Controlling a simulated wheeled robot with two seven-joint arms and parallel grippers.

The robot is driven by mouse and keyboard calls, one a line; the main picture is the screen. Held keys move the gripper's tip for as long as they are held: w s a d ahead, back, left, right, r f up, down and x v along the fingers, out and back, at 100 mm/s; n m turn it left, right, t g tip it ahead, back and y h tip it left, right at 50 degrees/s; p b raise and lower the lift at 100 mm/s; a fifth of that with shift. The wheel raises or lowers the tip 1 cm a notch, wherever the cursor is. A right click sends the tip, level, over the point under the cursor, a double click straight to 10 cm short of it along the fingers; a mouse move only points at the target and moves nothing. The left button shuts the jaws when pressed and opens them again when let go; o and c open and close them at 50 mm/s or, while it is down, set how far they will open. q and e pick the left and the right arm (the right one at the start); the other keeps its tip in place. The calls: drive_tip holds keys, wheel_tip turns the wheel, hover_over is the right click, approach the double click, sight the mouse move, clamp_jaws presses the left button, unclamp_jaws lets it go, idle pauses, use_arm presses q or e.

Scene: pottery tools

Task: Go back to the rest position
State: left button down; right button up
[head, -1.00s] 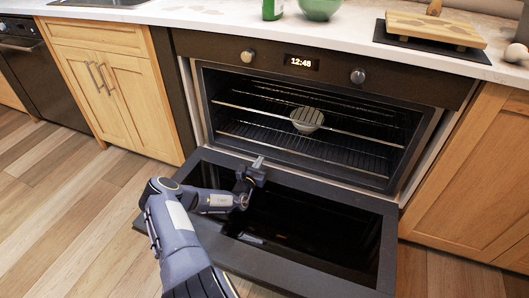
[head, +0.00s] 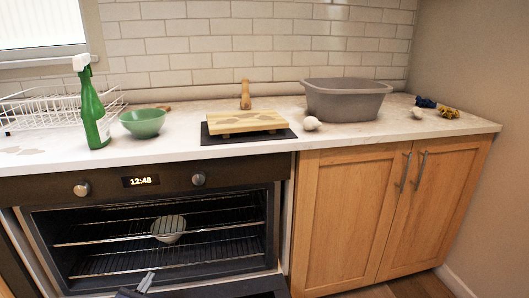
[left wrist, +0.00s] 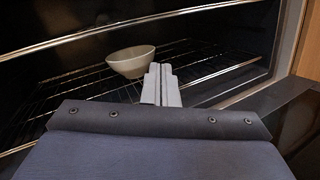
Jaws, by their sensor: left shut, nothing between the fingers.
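My left gripper (head: 146,281) shows at the bottom edge of the head view, in front of the open oven (head: 165,240). It is shut with nothing in it. In the left wrist view its closed fingers (left wrist: 161,85) point toward the oven, apart from the bowl. A pale bowl (head: 169,229) sits on a rack inside the oven; it also shows in the left wrist view (left wrist: 130,61). The oven door (head: 235,290) is lowered, and only a part of it shows. My right gripper is in neither view.
The counter (head: 165,150) above the oven holds a green spray bottle (head: 94,115), a green bowl (head: 143,123), a wooden board (head: 238,122) on a dark mat, a grey basin (head: 346,98) and a dish rack (head: 40,108). Wooden cabinets (head: 340,220) stand at the right.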

use_arm(q)
drive_tip(key=s+d+r+m+g+h, duration=0.4)
drive_tip(key=d+r+m+g+h, duration=0.15)
drive_tip(key=d+r+m, duration=0.45)
drive_tip(key=s+d+r+m+g+h, duration=0.55)
drive_tip(key=d+r+m, duration=0.35)
drive_tip(key=d, duration=0.3)
drive_tip(key=s+d+r+m+g+y, duration=0.2)
drive_tip(key=s+m, duration=0.1)
drive_tip(key=s, duration=0.2)
drive_tip(key=s+d+r+m+g+y, duration=0.1)
drive_tip(key=s+d+m+g+y, duration=0.15)
drive_tip(key=s, duration=0.35)
drive_tip(key=s+a+m+t+y, duration=0.1)
drive_tip(key=s+a+m+y, duration=0.15)
drive_tip(key=s, duration=0.45)
drive_tip(key=s+a+m+t+y, duration=0.1)
drive_tip(key=s+a+m+y, duration=0.15)
drive_tip(key=s, duration=0.45)
wheel_tip(320, 180, up, 27)
drive_tip(key=p, duration=2.6)
drive_tip(key=shift+d+f+p, duration=0.2)
drive_tip(key=shift+d+p, duration=0.1)
drive_tip(key=shift+p, duration=0.05)
drive_tip(key=shift+m, duration=0.25)
